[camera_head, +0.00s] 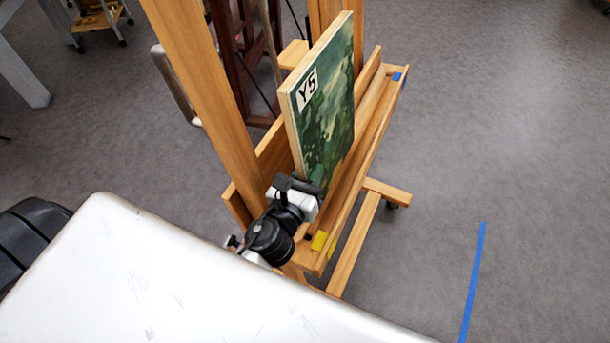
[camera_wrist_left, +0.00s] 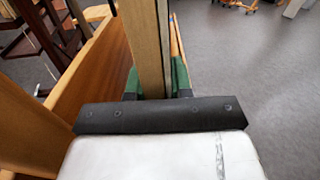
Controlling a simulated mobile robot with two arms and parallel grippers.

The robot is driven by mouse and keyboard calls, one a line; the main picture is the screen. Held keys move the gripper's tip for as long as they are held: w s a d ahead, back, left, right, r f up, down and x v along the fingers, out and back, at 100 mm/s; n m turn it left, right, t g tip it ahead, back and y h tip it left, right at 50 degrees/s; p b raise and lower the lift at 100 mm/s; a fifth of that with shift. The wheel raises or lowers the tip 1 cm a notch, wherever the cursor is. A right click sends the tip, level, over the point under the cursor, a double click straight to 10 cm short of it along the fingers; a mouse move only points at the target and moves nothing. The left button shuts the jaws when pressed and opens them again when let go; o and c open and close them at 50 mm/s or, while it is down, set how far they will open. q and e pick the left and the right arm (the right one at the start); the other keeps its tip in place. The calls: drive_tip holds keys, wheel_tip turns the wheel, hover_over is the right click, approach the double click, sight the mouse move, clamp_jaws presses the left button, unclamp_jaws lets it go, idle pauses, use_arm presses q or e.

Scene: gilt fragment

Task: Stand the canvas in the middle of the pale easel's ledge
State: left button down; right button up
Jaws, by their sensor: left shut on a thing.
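The canvas (camera_head: 332,110) is a green painted panel with a pale wooden edge and a white label reading "Y5". It stands upright at the pale easel's ledge (camera_head: 372,130), near the middle of its length. Whether its lower edge touches the ledge I cannot tell. My left gripper (camera_head: 312,186) is shut on the canvas at its near, lower edge. In the left wrist view the canvas edge (camera_wrist_left: 146,45) rises between green-padded fingertips (camera_wrist_left: 158,82). My right gripper is not in view.
A pale wooden easel post (camera_head: 200,85) rises left of the canvas. Yellow tape (camera_head: 319,241) marks the ledge's near end and blue tape (camera_head: 397,77) its far end. A dark easel (camera_head: 240,50) stands behind. The grey floor (camera_head: 500,130) at right is clear apart from a blue strip (camera_head: 474,280).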

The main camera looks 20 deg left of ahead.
sight(334, 131)
use_arm(q)
drive_tip(key=shift+w+r+p, duration=0.15)
drive_tip(key=shift+w+p, duration=0.15)
drive_tip(key=shift+w, duration=1.1)
drive_tip(key=shift+w+d+p, duration=0.1)
drive_tip(key=shift+w+p, duration=0.2)
drive_tip(key=shift+w, duration=2.35)
drive_tip(key=shift+w+d, duration=0.1)
drive_tip(key=shift+w, duration=2.15)
drive_tip(key=shift+w+b, duration=0.45)
drive_tip(key=shift+w, duration=1.55)
drive_tip(key=shift+w+f, duration=0.1)
drive_tip(key=shift+f, duration=0.2)
drive_tip(key=shift+a+f+b, duration=1.05)
drive_tip(key=shift+f+b, duration=0.05)
drive_tip(key=shift+f, duration=0.15)
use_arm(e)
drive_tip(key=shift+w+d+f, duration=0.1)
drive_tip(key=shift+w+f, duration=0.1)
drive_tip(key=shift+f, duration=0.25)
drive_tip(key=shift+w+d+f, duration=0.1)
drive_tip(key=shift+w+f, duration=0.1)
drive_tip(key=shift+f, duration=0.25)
